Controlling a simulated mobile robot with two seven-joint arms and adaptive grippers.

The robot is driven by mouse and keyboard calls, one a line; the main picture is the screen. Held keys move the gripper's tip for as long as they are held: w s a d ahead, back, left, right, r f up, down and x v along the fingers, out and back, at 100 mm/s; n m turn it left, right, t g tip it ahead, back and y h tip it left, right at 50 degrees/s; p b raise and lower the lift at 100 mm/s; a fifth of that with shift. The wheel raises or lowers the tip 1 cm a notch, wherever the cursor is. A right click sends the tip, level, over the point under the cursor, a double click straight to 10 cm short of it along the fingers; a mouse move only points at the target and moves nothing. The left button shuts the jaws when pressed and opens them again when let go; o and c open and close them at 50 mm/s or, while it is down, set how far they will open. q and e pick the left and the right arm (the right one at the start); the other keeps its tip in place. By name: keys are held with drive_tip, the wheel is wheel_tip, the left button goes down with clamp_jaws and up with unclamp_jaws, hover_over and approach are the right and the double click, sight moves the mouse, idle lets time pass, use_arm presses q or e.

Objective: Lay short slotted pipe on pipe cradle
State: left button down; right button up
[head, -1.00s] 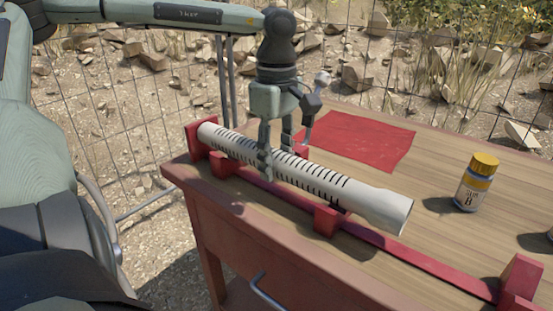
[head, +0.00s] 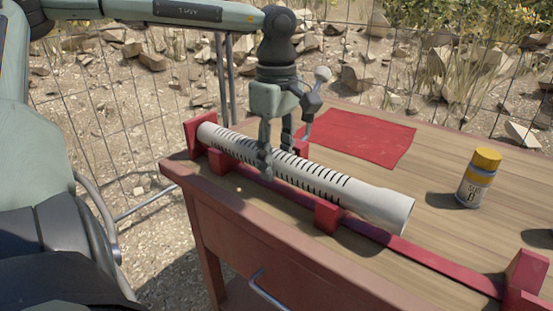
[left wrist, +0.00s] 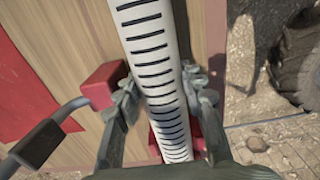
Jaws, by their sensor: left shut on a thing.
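The short slotted pipe (head: 327,184), white with dark slots and a plain wider end, lies along the red pipe cradle (head: 327,217) on the wooden table. Its far-left end is close to the cradle's red end block. My left gripper (head: 277,165) points down and is shut around the pipe's middle. In the left wrist view the fingers (left wrist: 160,95) flank the slotted pipe (left wrist: 150,55) on both sides. Whether the pipe's underside touches the cradle cannot be told. My right gripper does not show.
A red cloth (head: 360,138) lies behind the pipe. A bottle with a yellow cap (head: 478,180) stands at the right. The cradle's other end block (head: 524,277) is at the table's front right. A wire fence (head: 130,130) runs behind the table.

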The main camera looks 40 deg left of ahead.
use_arm(q)
drive_tip(key=c, duration=0.9)
unclamp_jaws()
drive_tip(key=shift+o, duration=0.2)
wheel_tip(320, 180, up, 12)
